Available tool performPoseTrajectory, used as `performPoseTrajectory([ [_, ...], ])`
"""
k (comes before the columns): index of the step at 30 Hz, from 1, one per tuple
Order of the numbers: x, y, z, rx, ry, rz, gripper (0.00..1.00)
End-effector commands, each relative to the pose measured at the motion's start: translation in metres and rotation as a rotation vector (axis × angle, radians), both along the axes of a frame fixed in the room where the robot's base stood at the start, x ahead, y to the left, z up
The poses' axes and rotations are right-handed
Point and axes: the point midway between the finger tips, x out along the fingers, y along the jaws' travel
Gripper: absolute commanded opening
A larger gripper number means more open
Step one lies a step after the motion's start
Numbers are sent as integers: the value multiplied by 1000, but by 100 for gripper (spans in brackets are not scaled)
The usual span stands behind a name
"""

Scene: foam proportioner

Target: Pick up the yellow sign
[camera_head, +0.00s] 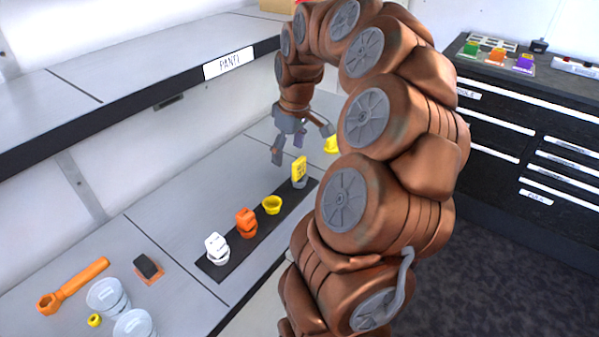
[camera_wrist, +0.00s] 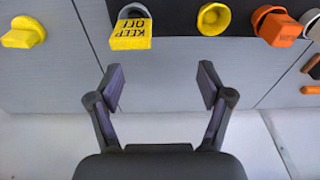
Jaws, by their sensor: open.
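The yellow sign (camera_head: 299,168) stands upright in a grey holder at the far end of a black strip. In the wrist view the sign (camera_wrist: 131,35) reads "KEEP OFF", upside down, and sits in a grey round cup (camera_wrist: 134,11). My gripper (camera_head: 301,145) is above the counter near the sign. In the wrist view my gripper (camera_wrist: 161,88) has its fingers spread wide with nothing between them. The sign lies beyond the fingertips, toward the upper left of that view, and is not touched.
A yellow cup (camera_head: 272,205), an orange piece (camera_head: 246,222) and a white piece (camera_head: 216,248) share the black strip (camera_head: 262,232). Another yellow object (camera_wrist: 23,33) lies to the sign's left in the wrist view. A shelf (camera_head: 140,85) overhangs the counter's back.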

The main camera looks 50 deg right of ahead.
Motion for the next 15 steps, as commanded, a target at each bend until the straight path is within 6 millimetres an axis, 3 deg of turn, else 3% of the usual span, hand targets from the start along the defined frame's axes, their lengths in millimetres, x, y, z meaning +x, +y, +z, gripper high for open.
performPoseTrajectory([
  [3,-3,-24,-7,-5,-5,-20,79],
  [6,-5,-32,-10,-8,-6,-26,79],
  [15,-3,-32,-33,-7,-6,-23,79],
])
